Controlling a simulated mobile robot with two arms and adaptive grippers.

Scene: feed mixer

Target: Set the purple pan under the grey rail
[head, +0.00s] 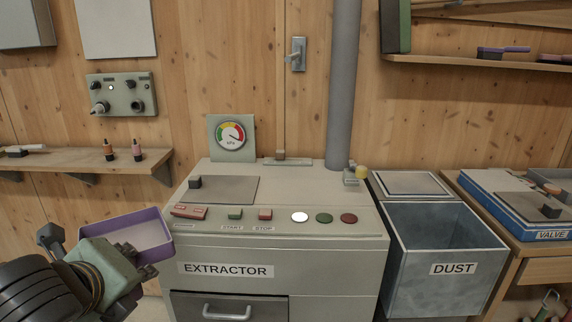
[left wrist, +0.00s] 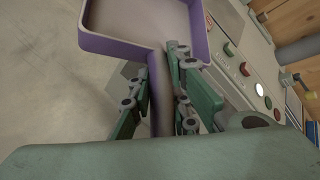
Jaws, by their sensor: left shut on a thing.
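The purple pan (head: 152,256) is a shallow tray with purple walls, a pale inside and a short handle, at the lower left of the head view, in front of the extractor's left side. My left gripper (head: 128,278) is shut on its handle. In the left wrist view, the handle runs between the green fingers (left wrist: 162,95), and the pan (left wrist: 152,46) extends beyond them, looking empty. A thin grey strip (head: 300,163) lies at the back of the extractor top; I cannot tell whether it is the grey rail. My right gripper is not in view.
The extractor (head: 310,257) stands ahead, with a drawer handle (head: 227,313) low on its front. A wall shelf (head: 90,160) with small bottles is at the left. A grey dust bin (head: 437,240) and a bench with a blue valve box (head: 520,215) are at the right.

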